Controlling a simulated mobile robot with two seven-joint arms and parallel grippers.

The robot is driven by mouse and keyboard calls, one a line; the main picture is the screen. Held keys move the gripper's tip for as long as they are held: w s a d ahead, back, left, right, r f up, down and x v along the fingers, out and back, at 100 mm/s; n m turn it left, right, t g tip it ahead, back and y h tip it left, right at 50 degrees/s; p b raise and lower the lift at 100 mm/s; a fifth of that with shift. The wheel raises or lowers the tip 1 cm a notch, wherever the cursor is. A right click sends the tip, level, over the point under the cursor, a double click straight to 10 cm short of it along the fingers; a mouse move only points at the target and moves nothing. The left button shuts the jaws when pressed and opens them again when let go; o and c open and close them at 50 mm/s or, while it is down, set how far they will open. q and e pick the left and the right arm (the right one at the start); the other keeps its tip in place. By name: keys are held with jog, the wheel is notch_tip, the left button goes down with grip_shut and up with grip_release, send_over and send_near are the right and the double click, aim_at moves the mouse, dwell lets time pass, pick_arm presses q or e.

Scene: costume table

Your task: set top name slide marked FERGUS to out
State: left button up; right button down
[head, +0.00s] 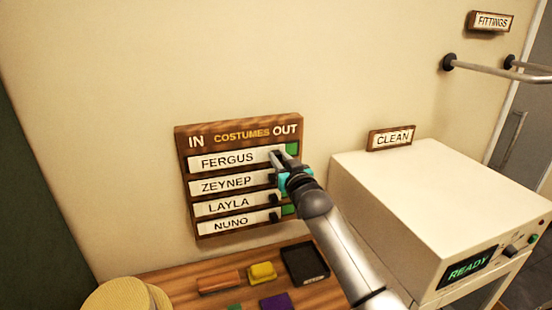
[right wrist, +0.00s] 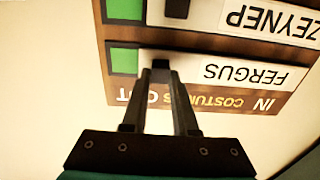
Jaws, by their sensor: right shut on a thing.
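The wooden costumes board (head: 240,124) hangs on the wall, with IN at its left and OUT at its right. The top white name slide marked FERGUS (head: 229,160) sits toward the IN side, with a green patch (head: 292,149) bare at its OUT end. In the right wrist view the FERGUS slide (right wrist: 256,75) appears upside down, with the green patch to its left. My right gripper (head: 278,160) is shut on the small dark knob at the OUT-side end of this slide; its fingertips (right wrist: 160,68) mostly hide the knob. My left gripper is not in view.
Slides ZEYNEP (head: 227,184), LAYLA (head: 229,204) and NUNO (head: 231,223) lie below. A white machine reading READY (head: 425,190) stands to the right. A wooden table (head: 190,273) below holds a black tray (head: 304,280) and coloured blocks. The wall above the board is clear.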

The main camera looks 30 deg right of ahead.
jog(key=d, duration=0.2)
jog(key=s+d, duration=0.1)
jog(key=d, duration=0.1)
jog(key=shift+d+p, duration=0.3)
jog(key=shift+d, duration=0.1)
jog(key=c, duration=1.1)
grip_release()
jog(key=o, duration=0.4)
jog(key=shift+s+d, duration=0.1)
